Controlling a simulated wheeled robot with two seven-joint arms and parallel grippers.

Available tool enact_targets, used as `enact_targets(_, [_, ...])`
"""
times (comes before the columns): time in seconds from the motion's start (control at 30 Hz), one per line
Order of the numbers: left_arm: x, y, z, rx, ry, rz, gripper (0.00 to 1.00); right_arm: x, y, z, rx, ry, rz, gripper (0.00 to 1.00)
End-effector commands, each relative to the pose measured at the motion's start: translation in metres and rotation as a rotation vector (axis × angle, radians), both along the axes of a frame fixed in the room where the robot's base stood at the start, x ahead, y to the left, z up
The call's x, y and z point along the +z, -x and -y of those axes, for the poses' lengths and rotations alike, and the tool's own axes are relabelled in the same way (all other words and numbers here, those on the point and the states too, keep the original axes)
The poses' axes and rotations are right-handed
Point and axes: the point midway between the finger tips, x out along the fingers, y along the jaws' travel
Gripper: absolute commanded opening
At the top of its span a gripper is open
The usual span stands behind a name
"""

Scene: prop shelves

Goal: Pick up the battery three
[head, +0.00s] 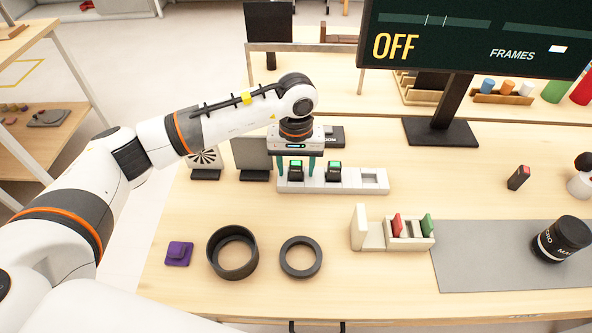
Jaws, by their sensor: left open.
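A white charging dock (345,187) stands in the middle of the table. Two black batteries with green tops sit upright in it, a left battery (297,173) and a middle battery (333,173). The dock's right slot is empty. I cannot read which one is battery three. My left gripper (296,168) is open and points down, with its green fingers on either side of the left battery. Contact cannot be told. My right gripper is not in view.
A black ring (232,270), a thinner ring (301,274) and a purple block (179,251) lie in front. A small holder (408,247) with red and green cards stands beside a grey mat (470,270) with a black jar (561,239). A monitor (470,40) stands behind.

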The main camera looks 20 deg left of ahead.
Motion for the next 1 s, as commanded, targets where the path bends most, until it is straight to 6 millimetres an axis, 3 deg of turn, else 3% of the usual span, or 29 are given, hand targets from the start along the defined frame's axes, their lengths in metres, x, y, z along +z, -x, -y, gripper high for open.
enact_targets(0.07, [0.000,0.000,0.000,0.000,0.000,0.000,0.49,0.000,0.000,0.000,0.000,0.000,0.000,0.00])
enact_targets(0.3, [0.001,0.000,0.000,0.000,0.000,0.000,0.10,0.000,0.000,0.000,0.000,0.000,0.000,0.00])
enact_targets(0.37, [0.001,0.000,0.000,0.000,0.000,0.000,0.04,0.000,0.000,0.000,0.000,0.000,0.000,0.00])
enact_targets(0.67, [0.008,-0.001,0.000,0.000,0.000,0.003,0.03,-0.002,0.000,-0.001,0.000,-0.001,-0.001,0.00])
enact_targets(1.0, [0.072,-0.001,0.000,-0.001,0.000,0.005,0.03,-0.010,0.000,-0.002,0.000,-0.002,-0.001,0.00])
